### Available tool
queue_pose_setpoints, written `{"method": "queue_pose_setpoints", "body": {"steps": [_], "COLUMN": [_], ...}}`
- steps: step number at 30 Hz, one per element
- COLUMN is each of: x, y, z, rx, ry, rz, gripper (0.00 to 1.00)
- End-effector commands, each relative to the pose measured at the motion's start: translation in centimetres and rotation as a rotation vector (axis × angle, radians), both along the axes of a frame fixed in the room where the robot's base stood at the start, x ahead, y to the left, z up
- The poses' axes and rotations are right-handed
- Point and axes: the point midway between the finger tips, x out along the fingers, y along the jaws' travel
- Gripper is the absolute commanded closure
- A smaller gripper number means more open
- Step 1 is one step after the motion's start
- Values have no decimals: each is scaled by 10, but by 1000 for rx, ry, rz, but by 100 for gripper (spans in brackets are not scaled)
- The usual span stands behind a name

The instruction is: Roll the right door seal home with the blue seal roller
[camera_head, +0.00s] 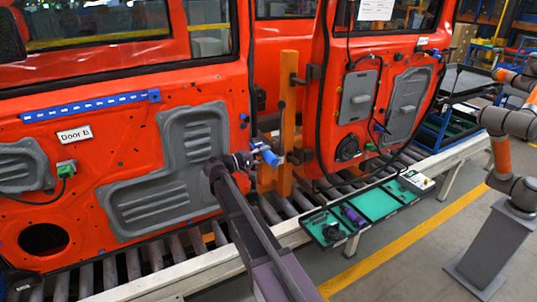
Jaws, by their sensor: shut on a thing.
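My gripper (243,161) is at mid-frame, at the end of my dark arm reaching up from the bottom. It is shut on the blue seal roller (266,154), whose blue part points right. The roller is in front of the gap between the two orange-red doors, near an orange post (287,120). The right door (400,70) has a black seal strip (321,100) running down its left edge. The roller appears apart from that strip. The left door, labelled Door B (75,134), has a black strip (251,75) down its right edge. Small fingertip details are too small to tell.
A green-lined tray (379,202) with a black item (331,231) and a purple item (352,215) is below the right door. A roller conveyor (130,268) runs beneath the doors. An orange-and-black robot arm (505,150) stands at right. Grey floor at lower right is clear.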

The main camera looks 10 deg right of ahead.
Motion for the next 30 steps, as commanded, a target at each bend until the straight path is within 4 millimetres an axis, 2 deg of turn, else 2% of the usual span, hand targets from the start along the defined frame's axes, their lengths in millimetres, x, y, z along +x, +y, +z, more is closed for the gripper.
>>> {"method": "queue_pose_setpoints", "body": {"steps": [12,30], "x": [1,1], "y": [0,0], "z": [23,27], "rx": [-1,-1], "ry": [0,0], "rz": [2,1], "gripper": [100,100]}}
